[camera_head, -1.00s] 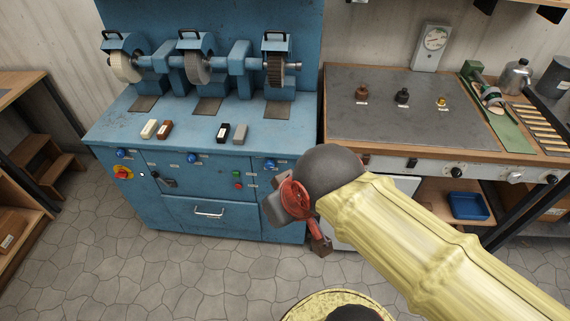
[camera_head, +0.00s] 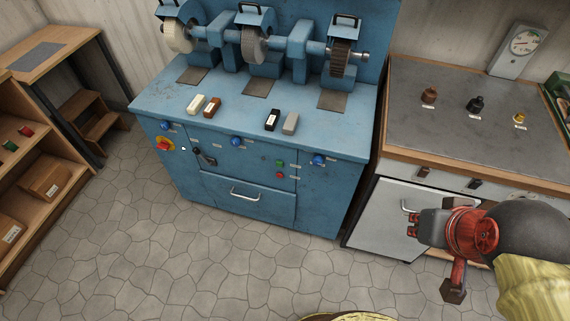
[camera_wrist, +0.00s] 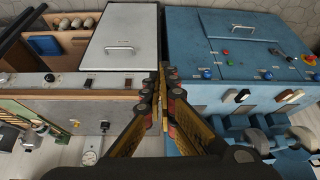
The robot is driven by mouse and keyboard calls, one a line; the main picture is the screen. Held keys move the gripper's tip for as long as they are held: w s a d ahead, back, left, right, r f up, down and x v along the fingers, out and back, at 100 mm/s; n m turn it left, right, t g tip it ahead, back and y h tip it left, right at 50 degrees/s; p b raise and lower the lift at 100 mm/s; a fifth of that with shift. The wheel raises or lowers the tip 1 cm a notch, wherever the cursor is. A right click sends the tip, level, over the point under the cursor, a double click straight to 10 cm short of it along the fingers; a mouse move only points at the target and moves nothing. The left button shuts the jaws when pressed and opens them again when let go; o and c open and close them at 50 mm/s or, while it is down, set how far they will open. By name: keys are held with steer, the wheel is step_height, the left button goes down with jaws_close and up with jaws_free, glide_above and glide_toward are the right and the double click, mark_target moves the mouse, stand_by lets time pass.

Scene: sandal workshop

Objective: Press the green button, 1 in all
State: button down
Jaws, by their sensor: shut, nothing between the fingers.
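The green button (camera_head: 280,163) is a small round button on the front panel of the blue grinder bench (camera_head: 240,200), right of centre. A red button (camera_head: 279,175) sits just below it. In the wrist view, which is upside down, the green button (camera_wrist: 226,52) shows at the upper right. My gripper (camera_head: 412,218) is in front of the grey cabinet, well to the right of the button and apart from it. In the wrist view its fingers (camera_wrist: 165,72) are together and empty, in line with the gap between cabinet and blue bench.
Blue knobs (camera_head: 236,141), a red-yellow emergency stop (camera_head: 165,144) and a drawer handle (camera_head: 245,194) stand out from the blue front. The grey cabinet door (camera_head: 385,215) is beside it. Wooden shelves (camera_head: 45,180) stand at left. The floor (camera_head: 230,265) before the bench is clear.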

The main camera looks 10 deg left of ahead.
steer(key=w+a+f+m+t+y+b, duration=0.1)
steer(key=w+a+f+m, duration=0.1)
steer(key=w+a+f, duration=0.55)
steer(key=w+a+f+m+t+y, duration=0.1)
steer(key=w+a+f+m, duration=0.3)
steer(key=w, duration=0.6)
steer(key=w+a+f+m+t+y+b, duration=0.1)
steer(key=w+a+f, duration=0.2)
steer(key=w+a, duration=0.5)
steer(key=w+a+f+m+t+y, duration=0.1)
steer(key=w+a+f+m+y, duration=0.2)
steer(key=a+f, duration=0.75)
steer(key=m+t+y, duration=0.1)
steer(key=m+y, duration=0.1)
steer(key=m, duration=0.3)
glide_toward(279, 164)
steer(key=s+a+f, duration=0.4)
steer(key=s+a, duration=0.2)
steer(key=a, duration=0.1)
steer(key=shift+r+b, duration=0.1)
steer(key=shift+b, duration=0.3)
steer(key=shift+w, duration=0.1)
steer(key=w+b, duration=0.1)
steer(key=w, duration=0.7)
steer(key=shift+w+d+h, duration=0.3)
steer(key=shift+d, duration=0.1)
steer(key=shift+w, duration=0.15)
